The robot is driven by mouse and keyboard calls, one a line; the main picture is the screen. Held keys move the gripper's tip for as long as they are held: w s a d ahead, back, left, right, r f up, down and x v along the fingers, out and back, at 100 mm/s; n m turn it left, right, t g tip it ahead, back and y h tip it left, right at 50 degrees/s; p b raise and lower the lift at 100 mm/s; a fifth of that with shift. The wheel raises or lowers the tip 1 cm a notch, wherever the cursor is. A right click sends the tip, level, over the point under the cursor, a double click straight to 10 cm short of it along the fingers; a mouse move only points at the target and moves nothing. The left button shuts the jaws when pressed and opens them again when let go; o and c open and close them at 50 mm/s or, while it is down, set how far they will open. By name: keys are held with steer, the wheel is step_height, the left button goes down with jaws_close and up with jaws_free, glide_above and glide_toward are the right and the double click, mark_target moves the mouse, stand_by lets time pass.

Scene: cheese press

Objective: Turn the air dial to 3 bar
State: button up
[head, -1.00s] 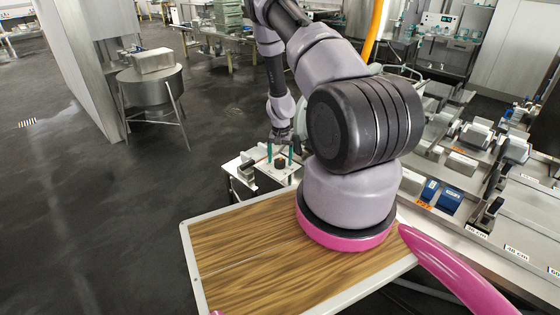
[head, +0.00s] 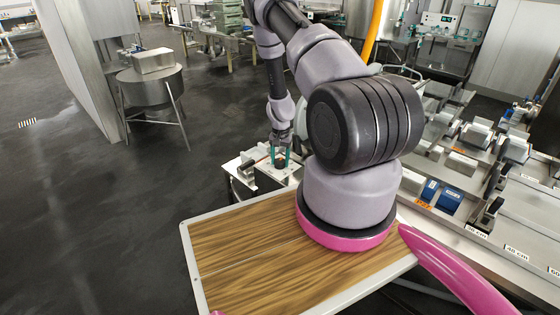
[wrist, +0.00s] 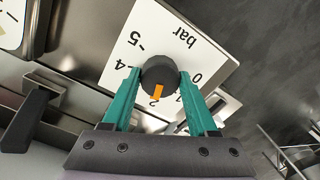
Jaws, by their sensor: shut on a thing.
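The air dial is a round black knob (wrist: 159,72) with an orange pointer, on a white plate (wrist: 165,30) marked "bar". The pointer lies at about the 2. My gripper (wrist: 160,78), with two teal fingers, is shut on the knob, one finger on each side. In the head view my gripper (head: 280,159) reaches down onto the dial's plate at the bench's near-left corner.
A wood-topped surface (head: 245,245) lies in front of the dial. To the right, a steel bench carries metal blocks, blue boxes (head: 450,200) and labelled slots. In the wrist view another white-faced gauge (wrist: 12,25) and a dark handle (wrist: 28,120) are at the left.

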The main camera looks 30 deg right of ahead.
mark_target(280, 161)
steer(key=m, duration=0.4)
steer(key=shift+m, duration=2.2)
steer(key=o, duration=1.4)
step_height(280, 161, up, 11)
steer(key=shift+s+f, duration=0.1)
